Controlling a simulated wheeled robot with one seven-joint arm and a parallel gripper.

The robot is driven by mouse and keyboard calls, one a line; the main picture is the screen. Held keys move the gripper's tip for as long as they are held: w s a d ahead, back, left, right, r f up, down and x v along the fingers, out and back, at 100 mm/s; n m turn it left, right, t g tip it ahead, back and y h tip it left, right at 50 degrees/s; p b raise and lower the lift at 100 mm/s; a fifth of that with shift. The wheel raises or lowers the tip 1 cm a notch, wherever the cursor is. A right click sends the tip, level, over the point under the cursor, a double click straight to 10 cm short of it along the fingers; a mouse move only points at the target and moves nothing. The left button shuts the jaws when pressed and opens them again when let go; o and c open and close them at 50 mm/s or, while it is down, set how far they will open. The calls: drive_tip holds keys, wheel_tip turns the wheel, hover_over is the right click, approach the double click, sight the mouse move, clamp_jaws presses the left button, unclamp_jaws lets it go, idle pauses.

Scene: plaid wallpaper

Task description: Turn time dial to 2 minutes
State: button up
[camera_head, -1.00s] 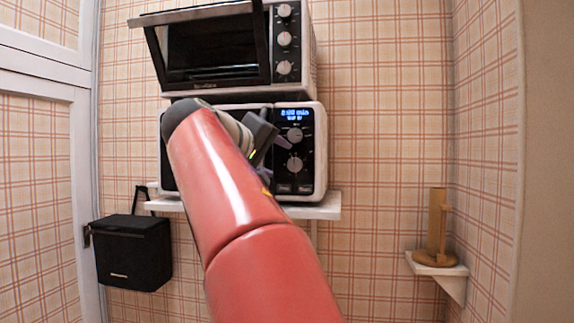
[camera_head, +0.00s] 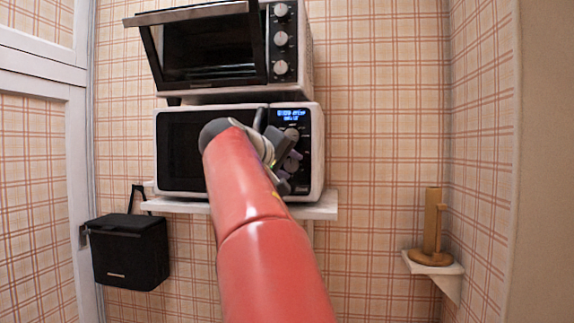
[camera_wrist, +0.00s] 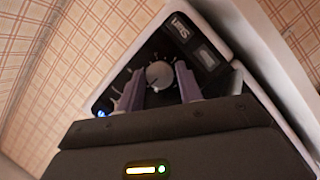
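A white microwave (camera_head: 316,165) with a dark door and black control panel stands on the shelf. The panel has a lit blue display (camera_head: 291,115), an upper dial (camera_head: 292,133) and a lower dial, largely hidden by my gripper in the head view. In the wrist view a round grey dial (camera_wrist: 159,75), apparently the lower one, shows between and beyond the fingertips. My gripper (camera_wrist: 158,86) is open, with one purple finger on each side of this dial and visible gaps. I cannot tell whether either finger touches it. The dial's markings are too small to read.
A toaster oven (camera_head: 307,50) with its door tilted open sits above the microwave. The white shelf (camera_head: 322,207) supports the microwave. A black box (camera_head: 130,250) hangs at left. A wooden holder (camera_head: 432,230) stands on a small shelf at right.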

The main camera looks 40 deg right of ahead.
drive_tip(key=c, duration=0.6)
drive_tip(key=shift+o, duration=0.2)
drive_tip(key=shift+m+y, duration=0.3)
drive_tip(key=m+y, duration=0.1)
drive_tip(key=m+t+p, duration=0.1)
drive_tip(key=m, duration=0.1)
drive_tip(key=shift+s+d+r+y, duration=0.15)
drive_tip(key=shift+y, duration=0.25)
drive_tip(key=m+t+y, duration=0.1)
drive_tip(key=m, duration=0.1)
drive_tip(key=m+t+y, duration=0.1)
drive_tip(key=m, duration=0.1)
drive_tip(key=shift+s+d, duration=0.1)
drive_tip(key=shift+s, duration=0.05)
drive_tip(key=m+t, duration=0.1)
drive_tip(key=m, duration=0.1)
drive_tip(key=m+t+y+b, duration=0.1)
drive_tip(key=m, duration=0.1)
drive_tip(key=shift+s+d+t, duration=0.1)
drive_tip(key=shift+t, duration=0.2)
drive_tip(key=m, duration=0.1)
drive_tip(key=m+t+y+b, duration=0.1)
drive_tip(key=m, duration=0.1)
drive_tip(key=shift+f+t, duration=0.25)
drive_tip(key=shift+t, duration=0.05)
drive_tip(key=shift+m+t+b, duration=0.6)
drive_tip(key=shift+m+b, duration=0.05)
drive_tip(key=shift+m, duration=0.35)
